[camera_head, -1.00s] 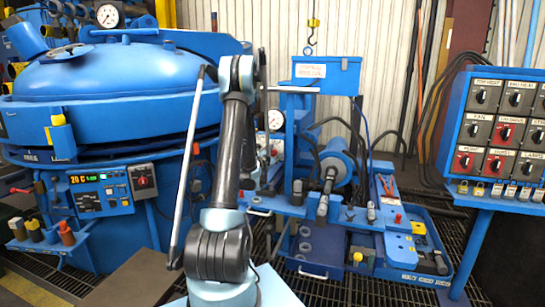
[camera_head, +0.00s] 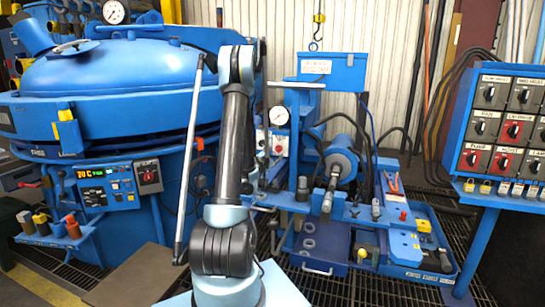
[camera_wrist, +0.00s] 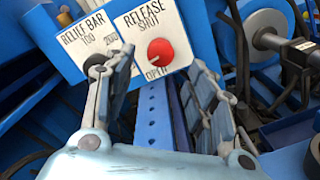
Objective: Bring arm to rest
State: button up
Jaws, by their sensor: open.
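My arm stands upright in the middle of the head view, with its upper joint (camera_head: 238,66) raised in front of the blue machinery. My gripper is hard to make out there, being behind or beside the arm. In the wrist view my gripper (camera_wrist: 160,82) is open, with its two fingers spread and nothing between them. Beyond the fingertips is a white panel (camera_wrist: 105,38) marked RELIEF BAR and RELEASE, with a red knob (camera_wrist: 160,52) between SHUT and OPEN. I cannot tell whether the fingers touch the panel.
A domed blue furnace (camera_head: 110,75) with a lit control box (camera_head: 110,186) stands at left. A blue bench (camera_head: 325,262) with a cylinder (camera_head: 341,160) and small tools is behind my arm. A knob panel (camera_head: 505,128) stands at right. Dark grating shows between them.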

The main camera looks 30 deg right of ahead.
dwell(0.3)
jog(key=s+a+r+m+g+y, duration=0.2)
jog(key=s+a+r+m, duration=0.3)
jog(key=a, duration=0.4)
jog(key=s+a+r+m+g+y, duration=0.25)
jog(key=s+a+m, duration=0.25)
jog(key=a+m, duration=0.3)
jog(key=s+a+f+m+g+y, duration=0.1)
jog(key=s+a+f+y, duration=0.2)
jog(key=s+a, duration=0.6)
jog(key=s+a+f+m+g+y, duration=0.2)
jog(key=s+a+f+y, duration=0.1)
jog(key=s+a, duration=0.6)
jog(key=s+a+f+m+g+y, duration=0.1)
jog(key=s+a+f+m+y, duration=0.1)
jog(key=s+a, duration=0.8)
notch_tip(320, 180, down, 2)
jog(key=shift+a+y, duration=0.85)
jog(key=shift+a, duration=0.05)
jog(key=c, duration=0.4)
jog(key=shift+w+d+f+g, duration=0.25)
jog(key=shift+w+d, duration=0.2)
jog(key=shift+d, duration=0.15)
